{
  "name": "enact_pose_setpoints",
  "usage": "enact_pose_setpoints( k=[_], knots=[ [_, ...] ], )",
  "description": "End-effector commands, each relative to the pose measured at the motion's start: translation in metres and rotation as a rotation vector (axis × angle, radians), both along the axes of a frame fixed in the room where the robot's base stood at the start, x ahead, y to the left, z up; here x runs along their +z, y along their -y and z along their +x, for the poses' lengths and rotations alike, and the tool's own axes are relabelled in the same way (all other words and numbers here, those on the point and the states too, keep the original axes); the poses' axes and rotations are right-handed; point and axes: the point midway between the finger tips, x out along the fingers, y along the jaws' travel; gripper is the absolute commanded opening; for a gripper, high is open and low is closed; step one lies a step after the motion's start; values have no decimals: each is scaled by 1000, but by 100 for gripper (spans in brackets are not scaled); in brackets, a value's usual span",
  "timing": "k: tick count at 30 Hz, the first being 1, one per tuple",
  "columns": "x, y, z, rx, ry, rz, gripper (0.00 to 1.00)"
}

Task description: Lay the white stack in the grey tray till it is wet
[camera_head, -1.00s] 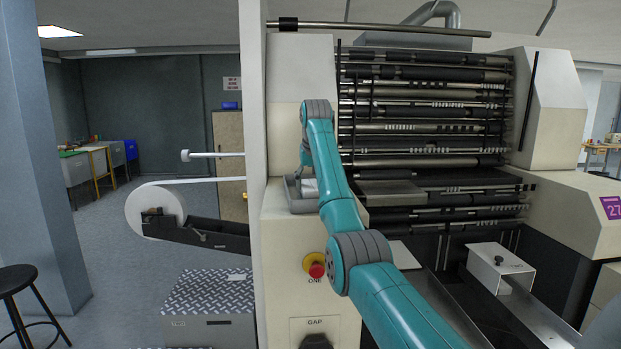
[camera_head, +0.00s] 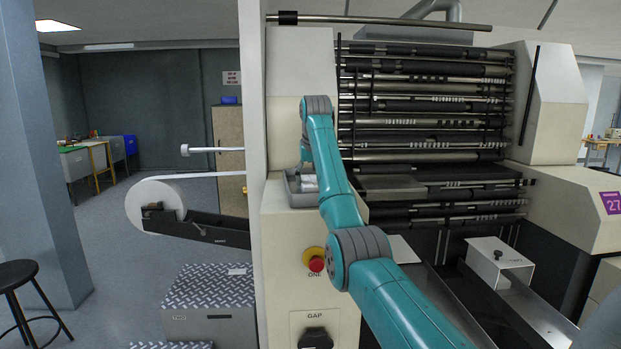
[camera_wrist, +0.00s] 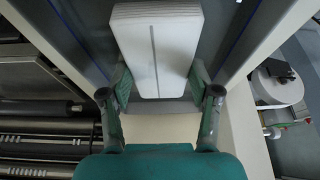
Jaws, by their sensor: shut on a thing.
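The white stack (camera_wrist: 155,50) fills the upper middle of the wrist view, a flat block with a thin grey line down its face. My gripper (camera_wrist: 160,82) is shut on it, one green-padded finger at each side. The grey tray (camera_wrist: 217,35) surrounds the stack in that view, with thin blue lines along its sides. In the head view the tray (camera_head: 306,203) sits on the cream machine housing, partly behind my arm, and a bit of the stack (camera_head: 309,183) shows inside. Whether the stack touches the tray's floor, or is wet, I cannot tell.
The machine's dark rollers (camera_head: 430,125) stand close to the right of the tray. A red button (camera_head: 316,264) is on the housing below it. A white film roll (camera_head: 160,203) hangs at the left. A patterned-top grey box (camera_head: 208,290) stands on the floor.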

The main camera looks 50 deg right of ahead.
Motion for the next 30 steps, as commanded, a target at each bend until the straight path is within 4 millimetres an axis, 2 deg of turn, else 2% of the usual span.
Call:
enact_pose_setpoints(
  k=[3,4,6,7,16,20,30],
  knots=[
    [-1,0,0,0,0,0,29],
    [-1,0,0,0,0,0,69],
    [-1,0,0,0,0,0,86],
    [-1,0,0,0,0,0,91],
    [0,0,0,0,0,0,91],
    [6,0,0,0,1,-1,91],
    [60,0,0,0,1,-1,91]
  ],
)
